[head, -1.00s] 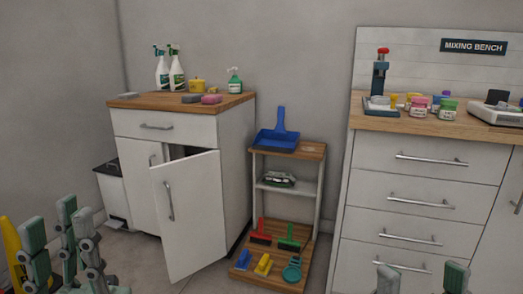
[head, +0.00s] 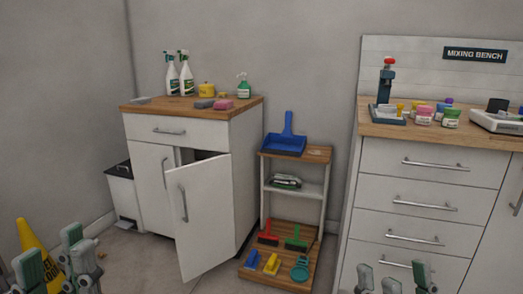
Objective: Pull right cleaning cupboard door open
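The white cleaning cupboard (head: 245,170) stands at the left under a wooden top. Its right door (head: 205,220) is partly open, swung out toward me from its right side, with a dark gap above it. The door's vertical metal handle (head: 183,203) is near its free left edge, and nothing touches it. The left door (head: 150,190) is shut. My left gripper (head: 54,265) is at the lower left, its fingers apart and empty, well away from the door. My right gripper (head: 392,279) shows only its fingertips at the bottom edge, apart and empty, in front of the bench drawers.
A small shelf rack (head: 322,205) with a blue dustpan (head: 286,138) and brushes stands right of the cupboard. A bin (head: 124,192) stands left of it, and a yellow cone (head: 36,250) is beside my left gripper. The mixing bench (head: 430,175) is at the right.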

